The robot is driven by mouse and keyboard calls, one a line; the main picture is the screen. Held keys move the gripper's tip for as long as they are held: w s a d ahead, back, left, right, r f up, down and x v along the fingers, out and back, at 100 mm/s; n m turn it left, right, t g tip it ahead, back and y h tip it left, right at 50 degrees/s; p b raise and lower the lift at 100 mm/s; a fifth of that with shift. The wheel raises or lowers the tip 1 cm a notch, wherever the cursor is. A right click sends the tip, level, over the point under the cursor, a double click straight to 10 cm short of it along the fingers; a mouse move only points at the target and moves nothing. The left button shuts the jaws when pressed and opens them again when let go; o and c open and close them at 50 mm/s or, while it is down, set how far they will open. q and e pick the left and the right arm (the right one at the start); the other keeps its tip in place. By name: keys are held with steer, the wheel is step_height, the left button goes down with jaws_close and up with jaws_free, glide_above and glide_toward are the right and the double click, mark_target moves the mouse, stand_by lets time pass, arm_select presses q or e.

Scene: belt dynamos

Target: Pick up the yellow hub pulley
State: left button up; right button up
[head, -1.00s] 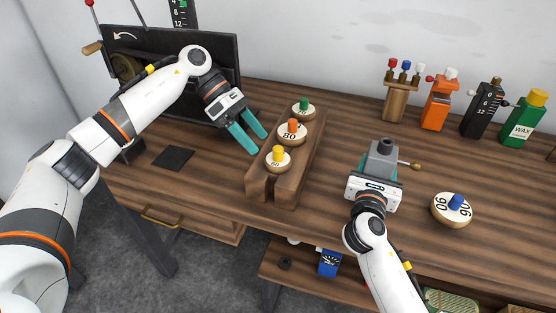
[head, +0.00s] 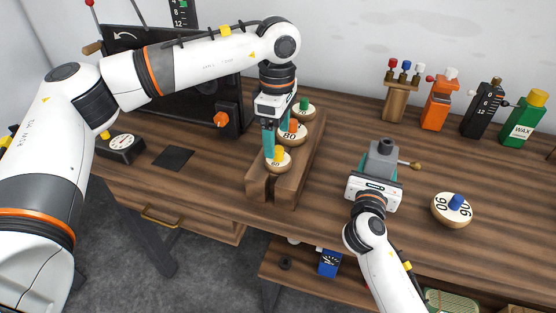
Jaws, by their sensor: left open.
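The yellow hub pulley (head: 279,163), a pale wooden disc with a yellow peg, sits at the near end of a wooden stand (head: 284,192). My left gripper (head: 275,152) points down over it, open, with teal fingers by the yellow peg. One finger partly covers the disc's left side; I cannot tell whether the fingers touch it. Behind it on the stand are the orange hub pulley (head: 296,138), marked 80, and the green hub pulley (head: 304,109). My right gripper (head: 380,168) is at a grey block (head: 382,149); its fingers are mostly hidden, so its grip is unclear.
A blue hub pulley (head: 452,209), marked 90, lies on the right of the bench. A peg holder (head: 397,101), orange bottle (head: 436,108), black block (head: 481,110) and green WAX bottle (head: 524,122) stand at the back. A dark machine panel (head: 190,95) rises behind the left arm.

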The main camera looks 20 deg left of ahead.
mark_target(278, 148)
arm_select(q)
steer(key=shift+w+f, duration=0.15)
steer(key=shift+f, duration=2.85)
steer(key=c, duration=1.2)
steer(key=shift+r, duration=0.1)
step_height(278, 148, up, 8)
steer(key=shift+d+r, duration=0.1)
steer(key=w+d+r, duration=0.2)
steer(key=d+r, duration=0.3)
steer(key=d, duration=0.6)
steer(key=w+d+r, duration=0.3)
steer(key=d+r, duration=0.2)
steer(key=d, duration=0.6)
steer(key=shift+r+m, duration=0.25)
steer(key=shift+m, duration=0.05)
